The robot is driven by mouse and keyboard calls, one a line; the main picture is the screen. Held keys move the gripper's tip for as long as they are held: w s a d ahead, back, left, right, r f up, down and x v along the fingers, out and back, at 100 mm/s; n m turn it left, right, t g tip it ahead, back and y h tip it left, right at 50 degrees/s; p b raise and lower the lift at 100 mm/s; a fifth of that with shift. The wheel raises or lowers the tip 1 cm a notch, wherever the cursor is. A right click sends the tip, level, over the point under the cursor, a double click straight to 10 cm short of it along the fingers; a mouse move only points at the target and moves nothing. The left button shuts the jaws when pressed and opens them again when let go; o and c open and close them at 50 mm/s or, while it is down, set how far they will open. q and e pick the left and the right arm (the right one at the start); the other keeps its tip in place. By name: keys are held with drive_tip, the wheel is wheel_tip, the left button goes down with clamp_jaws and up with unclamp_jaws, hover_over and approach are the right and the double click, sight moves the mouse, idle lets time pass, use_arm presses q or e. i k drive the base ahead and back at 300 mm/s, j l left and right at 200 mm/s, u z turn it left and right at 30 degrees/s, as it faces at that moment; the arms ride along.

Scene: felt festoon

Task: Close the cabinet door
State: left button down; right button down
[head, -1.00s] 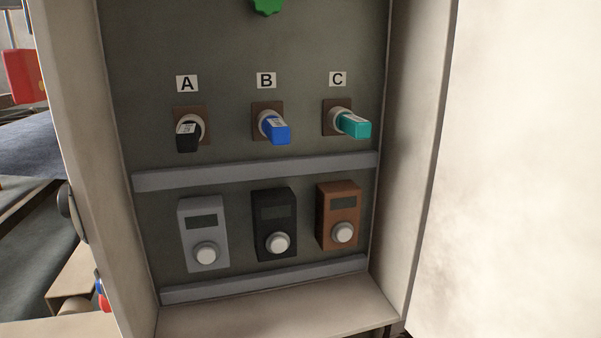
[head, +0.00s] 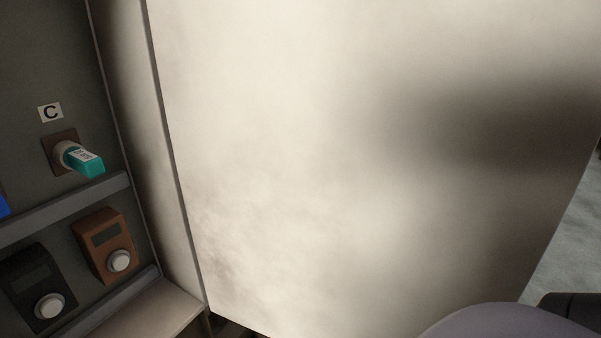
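The cabinet door (head: 290,150) is a large off-white panel that fills most of the head view. It stands open, joined to the right side of the cabinet (head: 128,110). A dark, soft shadow lies across the door's right part. A rounded grey-purple part of my arm (head: 500,325) shows at the bottom right, in front of the door's lower edge. I cannot tell whether it touches the door. Neither gripper is in view.
Inside the cabinet, a teal-handled switch (head: 86,161) sits under the label C (head: 50,112). A brown box (head: 105,245) and a black box (head: 40,290) with white knobs are below. Grey floor (head: 572,250) shows past the door's right edge.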

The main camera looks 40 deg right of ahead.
sight(347, 168)
drive_tip(key=k+l+z, duration=0.1)
drive_tip(key=z, duration=0.35)
drive_tip(key=k+l+z, duration=0.1)
drive_tip(key=z, duration=0.35)
drive_tip(key=k+l+z, duration=0.1)
drive_tip(key=l, duration=0.55)
drive_tip(key=l+u, duration=0.6)
drive_tip(key=u, duration=0.25)
drive_tip(key=l+u, duration=0.35)
drive_tip(key=i+l+u, duration=0.1)
drive_tip(key=l+u, duration=0.5)
drive_tip(key=l, duration=0.25)
drive_tip(key=l+u, duration=0.25)
drive_tip(key=l, duration=0.25)
